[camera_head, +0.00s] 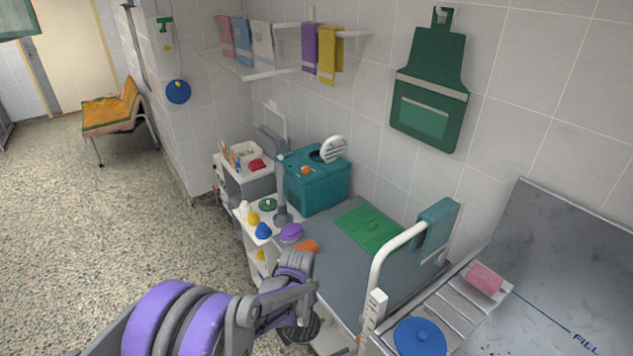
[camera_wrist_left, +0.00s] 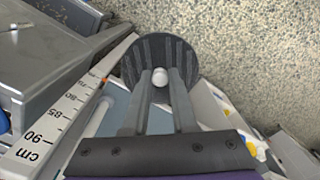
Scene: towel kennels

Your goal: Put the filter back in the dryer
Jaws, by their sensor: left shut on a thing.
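The dryer (camera_head: 318,185) is a teal box against the wall, left of the grey grooming table. A dark round opening (camera_head: 317,156) shows in its top, with a white slatted piece (camera_head: 334,148) standing up beside it. My left gripper (camera_head: 303,312) is over the table's near left edge, well short of the dryer. In the left wrist view my left gripper (camera_wrist_left: 160,84) is shut on the pale knob of a dark grey, ribbed round disc, which looks like the filter (camera_wrist_left: 140,57). The disc is partly hidden behind the arm in the head view. My right gripper is not in view.
The table has a green mat (camera_head: 368,230) and a white curved rail (camera_head: 398,250) with a teal towel. A white shelf of bottles (camera_head: 263,231) and a purple item (camera_head: 291,232) lie between gripper and dryer. A grey post (camera_head: 281,190) stands before the dryer.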

